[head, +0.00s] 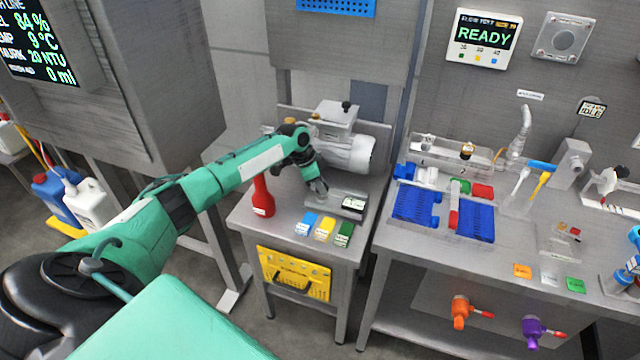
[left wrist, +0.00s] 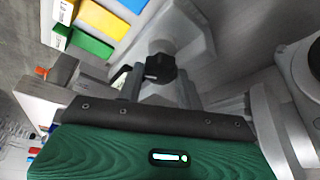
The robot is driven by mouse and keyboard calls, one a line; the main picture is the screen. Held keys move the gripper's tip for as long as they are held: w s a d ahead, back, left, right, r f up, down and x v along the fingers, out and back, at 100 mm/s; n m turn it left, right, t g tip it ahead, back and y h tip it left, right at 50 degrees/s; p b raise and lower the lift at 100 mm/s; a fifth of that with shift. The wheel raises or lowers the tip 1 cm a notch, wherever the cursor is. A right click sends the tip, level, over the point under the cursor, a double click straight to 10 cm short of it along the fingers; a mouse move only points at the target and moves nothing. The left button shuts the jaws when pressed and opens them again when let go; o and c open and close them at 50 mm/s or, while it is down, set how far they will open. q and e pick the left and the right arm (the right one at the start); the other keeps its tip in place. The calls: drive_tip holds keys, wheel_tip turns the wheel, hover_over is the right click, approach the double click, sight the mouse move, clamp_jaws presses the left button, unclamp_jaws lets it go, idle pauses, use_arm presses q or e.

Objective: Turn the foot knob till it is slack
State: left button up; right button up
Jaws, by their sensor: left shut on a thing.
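My left gripper (head: 320,192) reaches down to the top of the small steel stand, beside the grey motor unit. In the left wrist view a black foot knob (left wrist: 160,68) stands on a grey metal foot (left wrist: 190,38). The left gripper (left wrist: 162,82) is shut on this knob, with its jaws close around it. The jaws hide the knob in the head view. How tight or slack the knob is cannot be seen. My right gripper is not in view.
The motor unit (head: 348,152) stands behind the gripper. A red bottle (head: 262,197) is left of it. Blue (head: 307,224), yellow (head: 325,229) and green (head: 344,234) blocks line the stand's front edge. A small box with a display (head: 354,204) is close on the right.

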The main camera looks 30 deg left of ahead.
use_arm(q)
drive_tip(key=o, duration=1)
